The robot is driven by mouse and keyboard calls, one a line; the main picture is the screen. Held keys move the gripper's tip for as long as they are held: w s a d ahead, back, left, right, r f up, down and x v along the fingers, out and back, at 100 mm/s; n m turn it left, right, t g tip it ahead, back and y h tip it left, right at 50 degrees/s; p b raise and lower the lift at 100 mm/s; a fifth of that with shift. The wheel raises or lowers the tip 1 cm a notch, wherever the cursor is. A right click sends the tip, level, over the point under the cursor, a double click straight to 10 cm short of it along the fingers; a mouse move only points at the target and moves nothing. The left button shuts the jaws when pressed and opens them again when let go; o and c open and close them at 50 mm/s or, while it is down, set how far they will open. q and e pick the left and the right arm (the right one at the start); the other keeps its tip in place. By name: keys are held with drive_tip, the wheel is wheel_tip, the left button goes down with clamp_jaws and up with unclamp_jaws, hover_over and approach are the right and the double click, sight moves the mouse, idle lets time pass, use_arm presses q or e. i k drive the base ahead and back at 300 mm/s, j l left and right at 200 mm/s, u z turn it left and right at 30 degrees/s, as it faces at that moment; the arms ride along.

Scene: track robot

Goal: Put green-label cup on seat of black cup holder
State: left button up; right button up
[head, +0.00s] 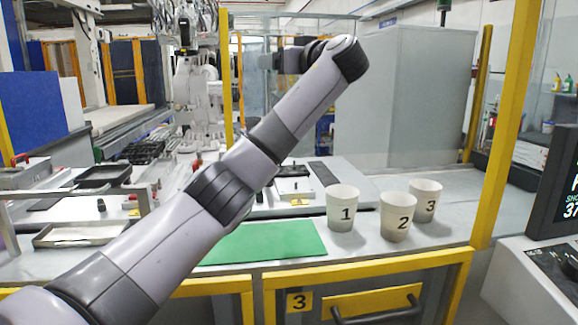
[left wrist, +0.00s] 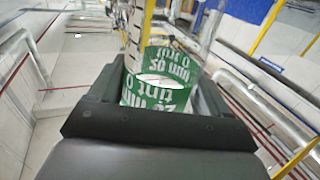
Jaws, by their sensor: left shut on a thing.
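The green-label cup (left wrist: 158,98), green with white lettering and an open top, sits between the fingers of my left gripper (left wrist: 160,82) in the left wrist view. My left gripper is shut on it. In the head view my left arm rises from the lower left to the upper middle, its wrist end high above the table; the cup cannot be made out there. I cannot clearly pick out the black cup holder; part of the table is hidden behind my arm. My right gripper is not in view.
White cups numbered 1 (head: 343,207), 2 (head: 397,217) and 3 (head: 424,200) stand on the table's right. A green mat (head: 265,243) lies left of them. A small pale fixture (head: 293,187) is behind. Metal trays (head: 80,235) are at left, a yellow post (head: 505,120) at right.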

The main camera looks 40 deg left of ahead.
sight(288, 169)
drive_tip(key=i+j, duration=0.65)
drive_tip(key=j, duration=0.15)
